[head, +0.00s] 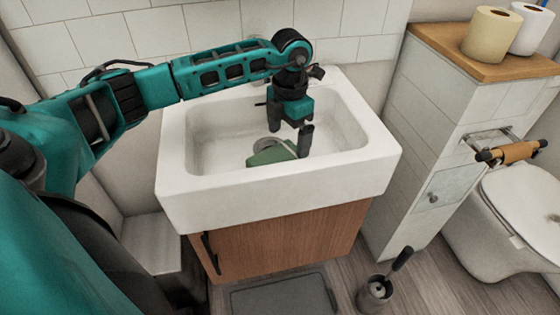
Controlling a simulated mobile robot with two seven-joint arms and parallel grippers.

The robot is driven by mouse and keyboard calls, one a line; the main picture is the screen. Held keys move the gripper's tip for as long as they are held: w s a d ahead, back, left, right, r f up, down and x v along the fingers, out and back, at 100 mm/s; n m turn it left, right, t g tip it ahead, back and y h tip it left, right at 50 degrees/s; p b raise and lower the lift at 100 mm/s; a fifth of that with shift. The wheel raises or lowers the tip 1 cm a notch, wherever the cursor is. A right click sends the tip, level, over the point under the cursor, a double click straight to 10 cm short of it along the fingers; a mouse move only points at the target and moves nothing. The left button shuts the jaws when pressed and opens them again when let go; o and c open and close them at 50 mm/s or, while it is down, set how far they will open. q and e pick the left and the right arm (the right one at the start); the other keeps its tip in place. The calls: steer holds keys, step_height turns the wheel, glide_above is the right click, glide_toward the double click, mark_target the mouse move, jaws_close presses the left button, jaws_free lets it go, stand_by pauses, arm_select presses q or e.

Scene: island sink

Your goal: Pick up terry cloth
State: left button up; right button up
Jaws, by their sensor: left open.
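A green terry cloth (272,154) lies in the basin of the white sink (210,195), near the drain. My left gripper (290,145) points down into the basin at the cloth's right end. It is open, with one dark finger at the right side of the cloth. Whether the fingers touch the cloth is not clear, and part of the cloth is hidden behind the gripper. My right gripper is not in view.
The sink's raised rim and walls surround the cloth. A wooden cabinet (285,235) is below it. At the right stand a tiled ledge (440,120) with paper rolls (491,33), a toilet (510,215) and a brush holder (374,293). A grey mat (285,297) lies on the floor.

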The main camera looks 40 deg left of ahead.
mark_target(289, 149)
arm_select(q)
step_height(289, 149, down, 5)
steer(key=shift+w+b, duration=0.15)
steer(key=shift+b, duration=0.25)
steer(key=c, duration=0.9)
